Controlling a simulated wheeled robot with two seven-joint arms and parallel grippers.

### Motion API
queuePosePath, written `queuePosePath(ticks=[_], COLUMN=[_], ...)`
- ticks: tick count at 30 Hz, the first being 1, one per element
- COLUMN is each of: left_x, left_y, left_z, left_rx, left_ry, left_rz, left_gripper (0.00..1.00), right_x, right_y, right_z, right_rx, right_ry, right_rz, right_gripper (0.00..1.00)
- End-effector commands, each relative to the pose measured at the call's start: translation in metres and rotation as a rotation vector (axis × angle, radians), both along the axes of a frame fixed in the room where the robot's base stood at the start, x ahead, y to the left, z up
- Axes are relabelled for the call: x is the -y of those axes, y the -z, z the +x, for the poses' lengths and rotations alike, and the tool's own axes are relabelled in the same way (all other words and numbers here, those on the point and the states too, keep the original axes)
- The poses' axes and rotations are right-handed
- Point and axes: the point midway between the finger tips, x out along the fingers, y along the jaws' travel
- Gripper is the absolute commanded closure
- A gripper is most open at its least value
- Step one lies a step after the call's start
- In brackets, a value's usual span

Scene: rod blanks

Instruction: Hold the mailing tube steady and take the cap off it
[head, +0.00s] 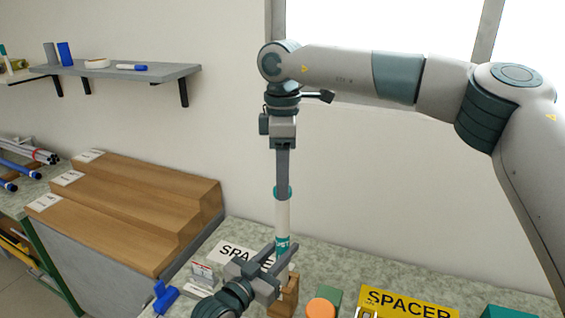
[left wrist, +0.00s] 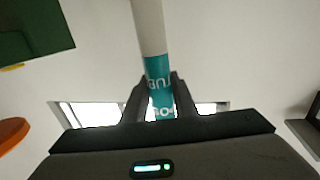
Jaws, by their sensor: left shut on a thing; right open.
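The mailing tube (head: 283,215) stands upright, white with a teal printed band low down. Its teal cap (head: 283,192) is at the top end. My left gripper (head: 280,262) is shut on the lower part of the tube; in the left wrist view the tube (left wrist: 150,30) runs between the two fingers at the teal band (left wrist: 158,85). My right gripper (head: 283,184) points straight down over the top of the tube. It is open, with its fingers at the cap, partly hiding it; whether they touch it I cannot tell.
A wooden block (head: 288,298) is at the tube's foot. An orange round thing (head: 321,309), a yellow SPACER sign (head: 408,303) and a white sign (head: 240,254) are nearby on the bench. Wooden steps (head: 150,205) stand left; a grey shelf (head: 125,72) hangs on the wall.

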Motion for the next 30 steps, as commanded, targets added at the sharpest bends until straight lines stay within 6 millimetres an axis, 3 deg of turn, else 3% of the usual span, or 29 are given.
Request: queuePosePath(ticks=[6,14,20,26,30], left_x=[0.0,0.0,0.0,0.0,0.0001], left_y=[0.0004,0.0004,0.0005,0.0005,0.0005], left_z=[0.0,0.0,0.0,-0.0001,-0.0002], left_rx=[-0.001,-0.001,-0.001,-0.001,0.0], left_ry=[0.0,0.0,0.0,0.0,0.0], left_rz=[0.001,0.001,0.001,0.001,0.001], left_gripper=[1.0,1.0,1.0,1.0,1.0], right_x=[0.0004,0.0003,0.0002,0.0002,0.0], right_y=[0.0118,0.0124,0.0122,0.0122,0.0124], right_z=[0.0,0.0,0.0,0.0001,0.0001], right_rx=[0.0,0.0,0.0,0.0,-0.001], right_ry=[0.001,0.001,0.001,-0.032,-0.163], right_rz=[0.0,0.0,0.0,0.0,0.001], right_gripper=[0.53,0.53,0.96,0.96,0.96])
